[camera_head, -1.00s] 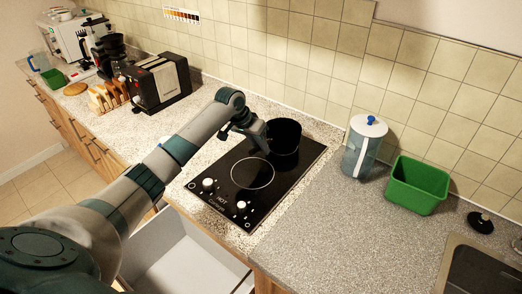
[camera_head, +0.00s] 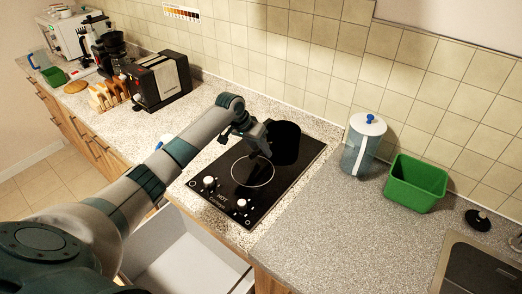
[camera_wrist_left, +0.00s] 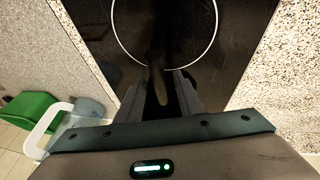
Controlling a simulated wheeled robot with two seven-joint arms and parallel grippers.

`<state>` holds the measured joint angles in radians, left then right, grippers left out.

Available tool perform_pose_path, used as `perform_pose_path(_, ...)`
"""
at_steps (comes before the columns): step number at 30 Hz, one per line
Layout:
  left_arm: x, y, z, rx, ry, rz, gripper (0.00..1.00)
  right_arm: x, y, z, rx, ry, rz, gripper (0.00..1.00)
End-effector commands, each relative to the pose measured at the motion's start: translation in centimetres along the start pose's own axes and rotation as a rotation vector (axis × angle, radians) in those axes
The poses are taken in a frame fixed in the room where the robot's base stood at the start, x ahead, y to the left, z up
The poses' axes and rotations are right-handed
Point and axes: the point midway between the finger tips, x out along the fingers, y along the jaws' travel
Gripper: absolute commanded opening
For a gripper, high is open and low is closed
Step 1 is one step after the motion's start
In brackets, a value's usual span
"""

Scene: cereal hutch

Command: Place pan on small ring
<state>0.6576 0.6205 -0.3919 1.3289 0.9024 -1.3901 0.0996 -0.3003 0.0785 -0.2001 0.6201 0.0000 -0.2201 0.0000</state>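The black pan (camera_head: 287,142) stands at the back of the black hob (camera_head: 222,203). It is upright and very dark, so its handle cannot be made out. A white-outlined ring (camera_head: 252,184) lies in front of it on the hob, and its outline also shows in the left wrist view (camera_wrist_left: 119,42). My left gripper (camera_head: 258,156) points down over the back part of this ring, just left of the pan. The pan cannot be made out there. My right gripper is not in view.
A clear pitcher with a blue-knobbed lid (camera_head: 361,150) and a green bin (camera_head: 415,184) stand right of the hob. A toaster (camera_head: 160,82) and a toast rack (camera_head: 107,96) stand to the left. An open drawer (camera_head: 185,255) juts out below.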

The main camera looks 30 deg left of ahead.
Motion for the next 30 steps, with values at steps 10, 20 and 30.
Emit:
perform_pose_path(10, -4.3, -0.1, -0.1, 0.004, 0.005, -0.002, 0.34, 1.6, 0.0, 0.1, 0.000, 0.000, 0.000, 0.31)
perform_pose_path(20, -9.8, -0.1, -0.1, 0.003, 0.003, -0.001, 0.34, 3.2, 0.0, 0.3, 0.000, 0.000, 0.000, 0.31)
perform_pose_path(30, -11.6, 0.0, 0.0, 0.002, 0.001, 0.000, 0.34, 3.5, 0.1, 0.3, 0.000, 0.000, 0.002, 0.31)
